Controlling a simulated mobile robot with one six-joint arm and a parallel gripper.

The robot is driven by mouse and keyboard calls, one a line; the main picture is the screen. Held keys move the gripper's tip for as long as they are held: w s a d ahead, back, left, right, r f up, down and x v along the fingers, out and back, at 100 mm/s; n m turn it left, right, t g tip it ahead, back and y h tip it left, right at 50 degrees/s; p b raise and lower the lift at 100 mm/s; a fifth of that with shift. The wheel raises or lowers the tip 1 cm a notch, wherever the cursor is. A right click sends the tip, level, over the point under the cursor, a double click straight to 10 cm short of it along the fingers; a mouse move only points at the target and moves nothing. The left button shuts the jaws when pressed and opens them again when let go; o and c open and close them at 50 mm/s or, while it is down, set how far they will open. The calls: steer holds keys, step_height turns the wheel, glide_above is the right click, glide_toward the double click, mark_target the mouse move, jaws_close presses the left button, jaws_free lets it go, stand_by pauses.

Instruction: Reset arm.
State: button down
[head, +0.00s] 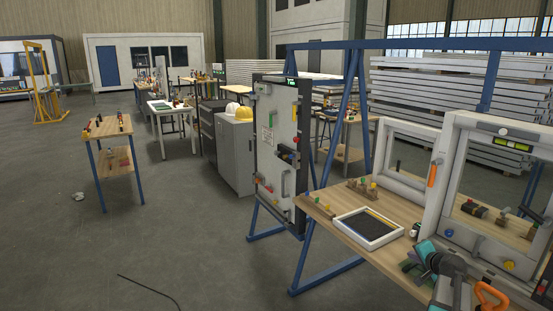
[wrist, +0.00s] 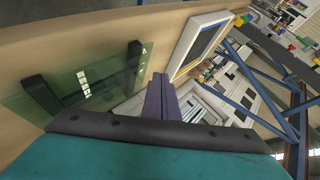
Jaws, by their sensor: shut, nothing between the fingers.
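My gripper (wrist: 159,82) shows in the wrist view as two dark purple-grey fingers pressed together, empty. In the head view, my teal wrist and grey arm are at the lower right, above the wooden workbench (head: 385,215). A greenish glass pane (wrist: 98,80) with black handles lies on the bench, to the left of my fingers in the wrist view. The fingers look apart from it. In the head view my wrist partly hides this area.
A white-framed dark panel (head: 367,228) lies on the bench. A large white window frame (head: 450,180) stands at the right, close to my arm. A blue steel frame (head: 350,110) rises around the bench. Grey floor (head: 140,240) is open at the left.

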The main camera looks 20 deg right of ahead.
steer(key=w+a+f+n+g+y, duration=0.15)
steer(key=a+f, duration=0.25)
steer(key=a, duration=0.5)
steer(key=w+a+f+n+g+y, duration=0.1)
steer(key=w+a+f+n, duration=0.2)
steer(key=a, duration=0.6)
steer(key=w+a+f+n+g+y, duration=0.1)
steer(key=a+f+n+y, duration=0.1)
steer(key=a+f, duration=0.55)
steer(key=s+a+f+n+g, duration=0.2)
steer(key=s+a+f, duration=0.1)
steer(key=a, duration=0.5)
steer(key=s+a+f+n+g, duration=0.2)
steer(key=s+a+n, duration=0.1)
steer(key=a, duration=0.5)
steer(key=s+a+f+n+g, duration=0.2)
steer(key=s+a+f, duration=0.1)
steer(key=a, duration=0.5)
steer(key=s+a+f+n+g, duration=0.1)
steer(key=s+a+f+n, duration=0.15)
steer(key=s+a, duration=0.2)
steer(key=s+f+g, duration=0.3)
steer(key=s+f, duration=0.5)
steer(key=s, duration=0.5)
steer(key=s+f+g, duration=0.3)
steer(key=s+f, duration=0.6)
steer(key=s, duration=0.4)
steer(key=shift+f+h, duration=0.2)
steer(key=shift+h, duration=0.25)
steer(key=shift+d, duration=0.1)
